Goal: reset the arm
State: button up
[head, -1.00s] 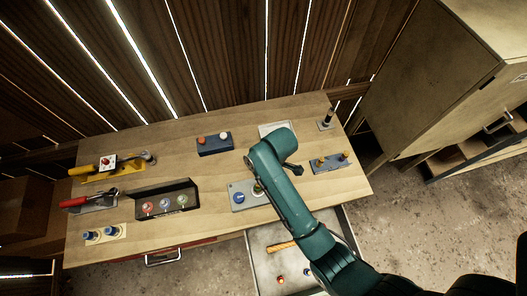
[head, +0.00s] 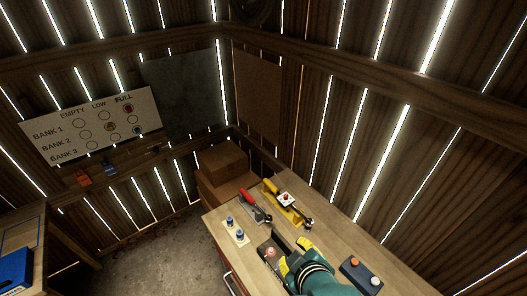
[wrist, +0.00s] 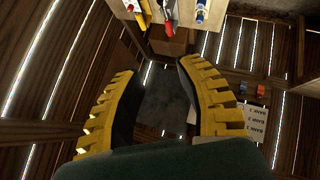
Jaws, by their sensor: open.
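My gripper (head: 293,254) shows in the head view as two yellow fingers at the end of my teal arm. Most of my arm is out of the head view.
Near the gripper on the bench are a yellow-handled device (head: 285,198), a red-handled lever (head: 250,204), blue knobs (head: 234,228) and a two-button box (head: 361,275). Cardboard boxes (head: 222,160) stand beyond the bench. A bank chart (head: 92,125) hangs on the left wall.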

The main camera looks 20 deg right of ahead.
jog(key=w+a+r+t, duration=0.1)
jog(key=a+r+t, duration=0.15)
jog(key=r, duration=0.45)
jog(key=w+a+r+t, duration=0.2)
jog(key=a+r, duration=0.2)
jog(key=r, duration=0.3)
jog(key=s+a+r+m+t, duration=0.1)
jog(key=s+r+m+t, duration=0.2)
jog(key=r, duration=0.7)
jog(key=s+a+r+m+t+p, duration=0.1)
jog(key=s+r+m+t, duration=0.3)
jog(key=r, duration=0.7)
jog(key=shift+s+a+t+y, duration=0.15)
jog(key=shift+s+t+y, duration=0.25)
jog(key=shift+t, duration=0.35)
